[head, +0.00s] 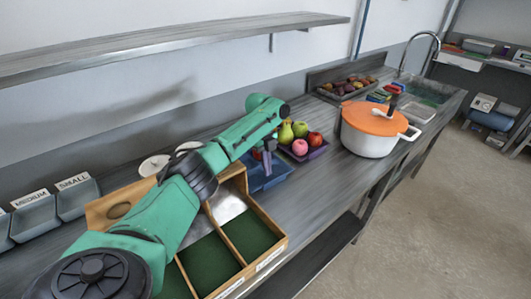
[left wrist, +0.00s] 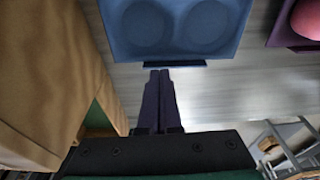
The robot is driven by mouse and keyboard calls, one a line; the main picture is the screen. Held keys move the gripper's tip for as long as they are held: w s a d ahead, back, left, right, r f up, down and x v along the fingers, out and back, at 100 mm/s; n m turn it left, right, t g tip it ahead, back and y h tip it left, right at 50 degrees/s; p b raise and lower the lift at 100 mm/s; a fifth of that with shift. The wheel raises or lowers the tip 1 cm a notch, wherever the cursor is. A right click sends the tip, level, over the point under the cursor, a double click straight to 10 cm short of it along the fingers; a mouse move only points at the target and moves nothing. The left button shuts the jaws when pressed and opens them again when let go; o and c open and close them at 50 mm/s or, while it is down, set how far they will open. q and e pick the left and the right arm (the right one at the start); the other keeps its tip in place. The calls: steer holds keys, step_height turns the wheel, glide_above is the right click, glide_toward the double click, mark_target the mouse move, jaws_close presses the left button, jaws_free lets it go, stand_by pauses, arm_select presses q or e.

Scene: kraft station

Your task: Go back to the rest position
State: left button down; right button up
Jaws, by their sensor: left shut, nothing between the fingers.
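My left arm reaches in from the left over the wooden divided box in the head view. My left gripper (head: 267,160) points down at the blue tray (head: 270,180), between the box and the fruit. In the left wrist view the two dark fingers (left wrist: 160,73) are together with nothing between them. Their tips appear close to the near edge of the blue tray (left wrist: 210,50), which has two round hollows. I cannot tell whether they touch it. My right gripper is in neither view.
The wooden box (head: 262,218) with green-floored compartments stands left of the tray. A purple tray (head: 310,154) of fruit sits just right. Beyond is a white pot (head: 366,140) with an orange lid (head: 372,118). A shelf (head: 180,40) hangs above. The floor (head: 430,220) at right is clear.

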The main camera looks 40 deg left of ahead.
arm_select(q)
step_height(320, 180, up, 12)
steer(key=a+b, duration=0.1)
steer(key=shift+w+a, duration=0.3)
steer(key=shift+a, duration=0.1)
